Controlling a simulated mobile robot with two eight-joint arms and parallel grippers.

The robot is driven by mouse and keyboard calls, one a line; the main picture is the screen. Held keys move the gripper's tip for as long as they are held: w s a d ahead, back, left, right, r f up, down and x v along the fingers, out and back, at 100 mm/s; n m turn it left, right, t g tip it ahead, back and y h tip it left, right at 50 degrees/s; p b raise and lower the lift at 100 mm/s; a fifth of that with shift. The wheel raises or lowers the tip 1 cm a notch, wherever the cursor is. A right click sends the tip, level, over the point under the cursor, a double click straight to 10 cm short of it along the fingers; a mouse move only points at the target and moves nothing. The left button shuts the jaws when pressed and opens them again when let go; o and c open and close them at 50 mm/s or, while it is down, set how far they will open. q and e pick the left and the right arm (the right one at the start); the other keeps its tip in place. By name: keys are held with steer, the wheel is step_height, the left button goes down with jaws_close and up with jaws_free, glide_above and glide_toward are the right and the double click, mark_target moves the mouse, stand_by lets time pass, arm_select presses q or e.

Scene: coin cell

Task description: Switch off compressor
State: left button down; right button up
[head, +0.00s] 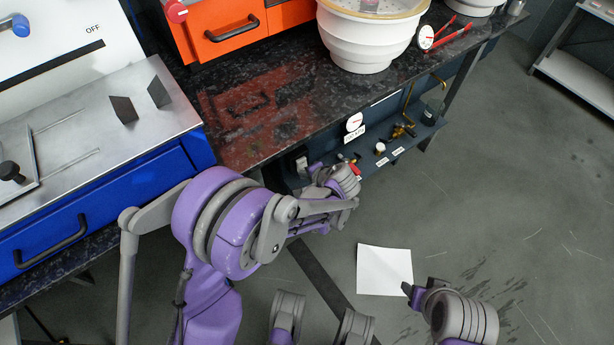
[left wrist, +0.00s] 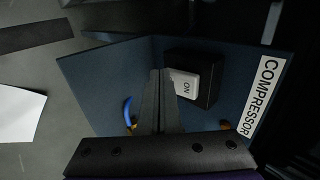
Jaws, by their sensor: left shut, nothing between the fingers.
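The compressor switch (left wrist: 185,84) is a white rocker marked ON in a black housing, mounted on a dark blue panel. The white COMPRESSOR label (left wrist: 262,97) is to its right in the left wrist view. My left gripper (left wrist: 160,78) is shut and empty. Its fingertips overlap the rocker's left edge in that view; I cannot tell whether they touch it. In the head view, my left arm reaches under the black bench, where the wrist hides most of the switch area. My right gripper (head: 410,290) is over the floor at lower right, its jaw opening unclear.
The black bench top (head: 260,150) overhangs the dark lower shelf with gauges and brass fittings (head: 402,131). A white bucket (head: 365,40), an orange drawer unit (head: 238,30) and a blue-fronted unit (head: 95,195) stand on it. A white sheet (head: 384,270) lies on otherwise open floor.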

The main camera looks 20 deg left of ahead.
arm_select(q)
steer(key=shift+w+a+f, duration=0.2)
steer(key=shift+a+f, duration=0.15)
steer(key=shift+d+r, duration=0.1)
steer(key=shift+r, duration=0.15)
steer(key=shift+r+p, duration=0.35)
steer(key=shift+r, duration=0.4)
